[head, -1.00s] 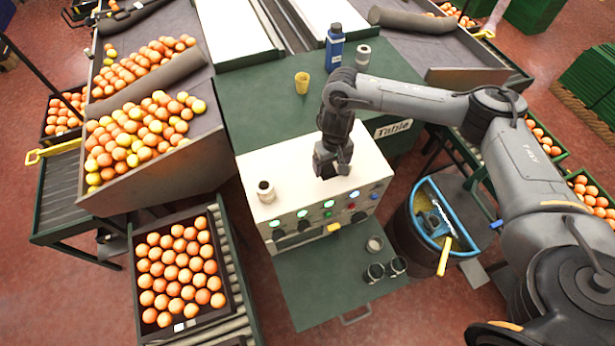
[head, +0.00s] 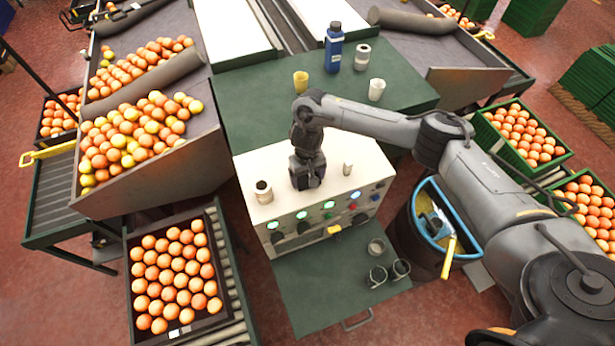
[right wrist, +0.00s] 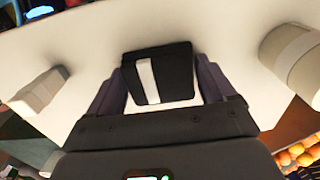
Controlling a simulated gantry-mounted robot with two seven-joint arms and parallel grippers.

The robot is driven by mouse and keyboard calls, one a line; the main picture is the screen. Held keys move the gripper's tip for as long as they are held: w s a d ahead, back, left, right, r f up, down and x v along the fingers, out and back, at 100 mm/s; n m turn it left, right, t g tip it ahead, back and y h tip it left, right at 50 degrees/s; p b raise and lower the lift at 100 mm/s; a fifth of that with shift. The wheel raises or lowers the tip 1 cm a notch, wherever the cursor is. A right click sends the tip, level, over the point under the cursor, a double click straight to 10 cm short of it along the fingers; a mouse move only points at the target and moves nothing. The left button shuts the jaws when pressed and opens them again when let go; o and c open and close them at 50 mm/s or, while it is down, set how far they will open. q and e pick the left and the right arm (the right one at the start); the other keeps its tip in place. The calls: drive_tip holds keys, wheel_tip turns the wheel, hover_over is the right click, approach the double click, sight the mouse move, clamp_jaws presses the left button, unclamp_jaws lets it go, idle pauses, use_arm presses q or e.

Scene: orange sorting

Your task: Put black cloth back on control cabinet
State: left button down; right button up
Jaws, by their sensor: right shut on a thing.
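The control cabinet (head: 275,160) has a cream top and a sloped front with buttons, knobs and lit indicators. My right gripper (head: 306,184) points down over the middle of its top. In the right wrist view, a black cloth (right wrist: 178,72) with a white stripe sits between the two fingers of my right gripper (right wrist: 160,88), which is shut on it. The cloth is at or just above the cabinet top; I cannot tell if it touches. In the head view the gripper hides the cloth. My left gripper is not in view.
On the cabinet top, a jar (head: 263,192) stands left of the gripper and a small pale object (head: 348,168) right of it. Behind are a blue bottle (head: 334,48), a yellow cup (head: 301,82) and a white cup (head: 377,89). A blue-rimmed bin (head: 463,256) stands at right.

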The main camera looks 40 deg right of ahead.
sight(307, 176)
idle(0.3)
drive_tip(key=o, duration=1.1)
wheel_tip(307, 176, up, 12)
drive_tip(key=p, duration=0.5)
drive_tip(key=shift+r, duration=0.1)
